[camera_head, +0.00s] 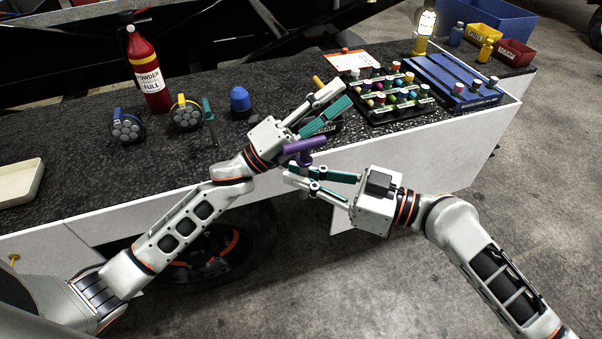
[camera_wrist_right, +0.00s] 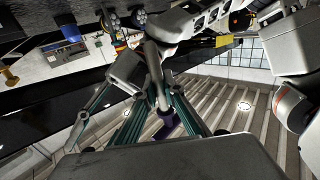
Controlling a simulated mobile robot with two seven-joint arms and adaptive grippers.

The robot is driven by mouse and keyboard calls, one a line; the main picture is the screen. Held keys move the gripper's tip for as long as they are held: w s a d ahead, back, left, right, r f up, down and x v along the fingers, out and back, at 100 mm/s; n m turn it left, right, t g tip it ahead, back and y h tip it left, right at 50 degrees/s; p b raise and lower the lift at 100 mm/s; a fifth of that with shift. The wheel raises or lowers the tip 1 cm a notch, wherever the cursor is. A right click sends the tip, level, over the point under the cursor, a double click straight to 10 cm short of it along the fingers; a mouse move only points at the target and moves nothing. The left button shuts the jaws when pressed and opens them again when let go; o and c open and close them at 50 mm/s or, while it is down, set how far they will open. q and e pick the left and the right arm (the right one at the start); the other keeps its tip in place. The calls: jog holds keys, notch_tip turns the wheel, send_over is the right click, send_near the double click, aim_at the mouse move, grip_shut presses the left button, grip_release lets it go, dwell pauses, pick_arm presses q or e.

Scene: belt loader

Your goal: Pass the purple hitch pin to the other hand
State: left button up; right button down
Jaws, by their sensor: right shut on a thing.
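The purple hitch pin (camera_head: 303,147) is held in front of the bench edge, its crosspiece close under my left gripper's palm in the head view. My right gripper (camera_head: 297,174) is shut on the pin's lower part. In the right wrist view, part of the purple pin (camera_wrist_right: 168,126) shows between the teal finger links. My left gripper (camera_head: 343,94) reaches over the bench, with its fingers apart and nothing seen between them. The fingers point up and right, away from the pin. I cannot tell whether the pin touches the left gripper.
A dark speckled bench (camera_head: 75,165) carries a red fire extinguisher (camera_head: 148,70), round connectors (camera_head: 127,126), a blue-capped item (camera_head: 240,102), a rack of coloured knobs (camera_head: 385,95) and a blue case (camera_head: 450,80). Bins (camera_head: 485,37) and a lamp (camera_head: 427,22) stand at the back right. Open floor lies in front.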

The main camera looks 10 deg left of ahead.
pick_arm(q)
jog(key=s+a+f+n+t+y, duration=0.1)
jog(key=s+a+f+n+y, duration=0.2)
jog(key=f+n, duration=0.4)
jog(key=a+f+n+t+y, duration=0.1)
jog(key=a+f+n+y, duration=0.3)
jog(key=f, duration=0.5)
jog(key=s+a+f+n+t+y, duration=0.1)
jog(key=s+f+n+y, duration=0.1)
jog(key=f+n+y, duration=0.45)
jog(key=s+a+f+n+g+y, duration=0.2)
jog(key=s+f+n, duration=0.3)
jog(key=s+f, duration=0.4)
jog(key=s+a+f+n+g+y, duration=0.1)
jog(key=s+a+f+n+g, duration=0.3)
jog(key=s+f, duration=0.6)
notch_tip(320, 180, down, 2)
jog(key=shift+a+f+n+y, duration=0.25)
jog(key=shift+a+n+y, duration=0.1)
jog(key=shift+a+n, duration=0.45)
